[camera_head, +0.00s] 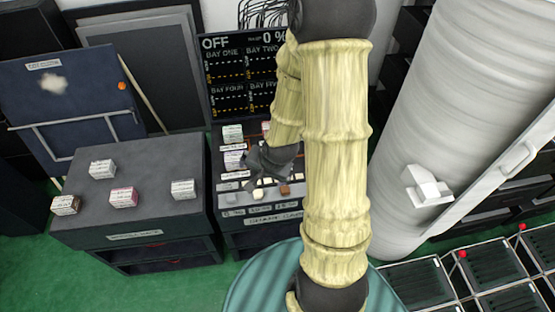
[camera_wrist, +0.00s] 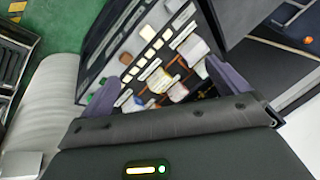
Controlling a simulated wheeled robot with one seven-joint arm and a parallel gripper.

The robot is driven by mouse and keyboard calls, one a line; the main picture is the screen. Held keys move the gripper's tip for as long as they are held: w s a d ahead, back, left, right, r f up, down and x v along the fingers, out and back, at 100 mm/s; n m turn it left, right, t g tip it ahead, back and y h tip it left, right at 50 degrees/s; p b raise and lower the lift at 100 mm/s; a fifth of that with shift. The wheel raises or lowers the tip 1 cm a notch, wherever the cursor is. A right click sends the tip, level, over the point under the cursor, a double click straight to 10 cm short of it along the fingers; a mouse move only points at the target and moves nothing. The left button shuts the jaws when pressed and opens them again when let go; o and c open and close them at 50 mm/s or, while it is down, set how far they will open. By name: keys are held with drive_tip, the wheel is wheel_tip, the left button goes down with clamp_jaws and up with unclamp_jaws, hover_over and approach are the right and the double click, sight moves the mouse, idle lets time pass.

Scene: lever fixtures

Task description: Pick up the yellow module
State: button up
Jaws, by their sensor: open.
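A small block with a yellowish face (camera_wrist: 178,92), perhaps the yellow module, sits on the console panel in the wrist view, between my finger tips in the picture. I cannot tell its exact colour or how deep it sits. My gripper (camera_wrist: 168,86) is open and empty, its two purple-grey fingers spread over the panel. In the head view my gripper (camera_head: 272,165) is a dark shape over the console (camera_head: 262,222), and it hides part of the modules there. No clearly yellow module shows in the head view.
Several pale labelled blocks, such as a white one (camera_head: 102,169) and a pinkish one (camera_head: 123,197), stand on the dark cabinet (camera_head: 140,225) at left. A dark screen (camera_head: 225,75) reading OFF stands behind the console. A large white cylinder (camera_head: 455,110) rises at right.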

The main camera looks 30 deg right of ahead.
drive_tip(key=w+d+f+m+t+b, duration=0.1)
drive_tip(key=d+f+m+t+b, duration=0.1)
drive_tip(key=f+m, duration=0.3)
drive_tip(key=w+d+f+m+t+b, duration=0.2)
drive_tip(key=f+m, duration=0.4)
drive_tip(key=m, duration=0.4)
drive_tip(key=w+d+f+m+t+h+b, duration=0.1)
drive_tip(key=d+f+m+t+b, duration=0.1)
drive_tip(key=f+m, duration=0.4)
drive_tip(key=shift+w+m+t+b, duration=0.35)
drive_tip(key=shift+m+t+b, duration=0.3)
drive_tip(key=shift+b, duration=0.45)
drive_tip(key=d+m+h, duration=0.1)
drive_tip(key=m, duration=0.1)
drive_tip(key=d+m+h+b, duration=0.1)
drive_tip(key=m, duration=0.1)
drive_tip(key=d+m+t+h, duration=0.1)
drive_tip(key=m, duration=0.2)
drive_tip(key=shift+s+d+f, duration=0.25)
drive_tip(key=shift+d+f, duration=0.15)
drive_tip(key=shift+d+r+m+h, duration=0.1)
drive_tip(key=shift+d+m+h, duration=0.2)
drive_tip(key=shift+m, duration=0.15)
drive_tip(key=b+x, duration=0.1)
drive_tip(key=x, duration=1.1)
